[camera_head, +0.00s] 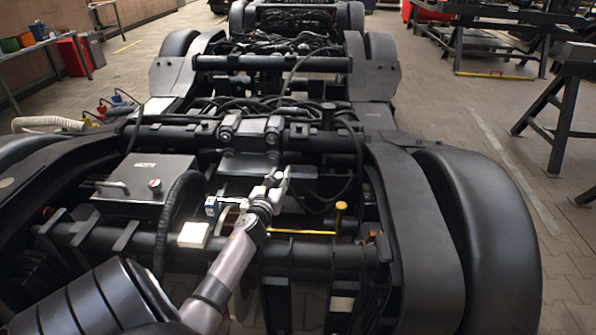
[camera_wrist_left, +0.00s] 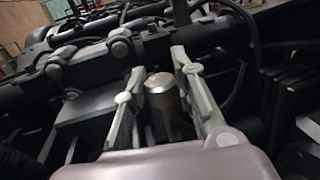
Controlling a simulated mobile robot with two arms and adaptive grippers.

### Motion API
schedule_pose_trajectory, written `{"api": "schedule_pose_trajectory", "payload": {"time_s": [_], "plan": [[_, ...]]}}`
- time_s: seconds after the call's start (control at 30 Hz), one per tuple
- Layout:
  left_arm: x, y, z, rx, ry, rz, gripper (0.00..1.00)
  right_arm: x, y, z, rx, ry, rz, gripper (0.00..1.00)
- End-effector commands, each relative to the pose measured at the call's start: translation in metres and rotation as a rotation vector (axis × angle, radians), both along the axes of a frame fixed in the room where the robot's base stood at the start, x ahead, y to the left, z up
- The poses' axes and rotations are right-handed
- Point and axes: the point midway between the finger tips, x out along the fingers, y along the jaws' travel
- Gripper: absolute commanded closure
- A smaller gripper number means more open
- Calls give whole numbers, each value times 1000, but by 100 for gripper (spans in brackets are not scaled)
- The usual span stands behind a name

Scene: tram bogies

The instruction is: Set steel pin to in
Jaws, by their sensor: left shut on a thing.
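My left gripper (camera_head: 277,181) reaches in over the middle of the near bogie, in front of the dark cross beam. In the left wrist view its two pale fingers (camera_wrist_left: 160,92) stand on either side of the steel pin (camera_wrist_left: 161,84), a short upright cylinder with a rounded, shiny top. The gripper is shut on this pin. The pin's lower end is hidden behind my wrist, so I cannot tell how deep it sits. In the head view I cannot make out the pin clearly. My right gripper is not in view.
A dark box with a handle (camera_head: 145,182) lies left of my gripper. A yellow-handled lever (camera_head: 340,208) stands to the right. Hoses and cables (camera_head: 290,108) run behind. Black wheel covers (camera_head: 480,235) flank the bogie. Paved floor at right is partly free, with trestles (camera_head: 560,110).

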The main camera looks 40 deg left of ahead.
Motion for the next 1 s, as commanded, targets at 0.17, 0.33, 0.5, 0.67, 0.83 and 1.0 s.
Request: {"api": "schedule_pose_trajectory", "payload": {"time_s": [0.17,0.33,0.5,0.67,0.83,1.0], "plan": [[-11,12,-1,3,4,2,100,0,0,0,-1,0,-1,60],[-11,13,-1,1,4,5,100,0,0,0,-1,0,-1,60],[-11,14,-1,1,4,6,69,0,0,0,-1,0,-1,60],[-11,13,-1,0,4,4,58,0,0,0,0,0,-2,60],[-10,12,0,-1,2,2,54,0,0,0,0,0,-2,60],[-10,11,0,-1,0,1,54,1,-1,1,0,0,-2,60]]}}
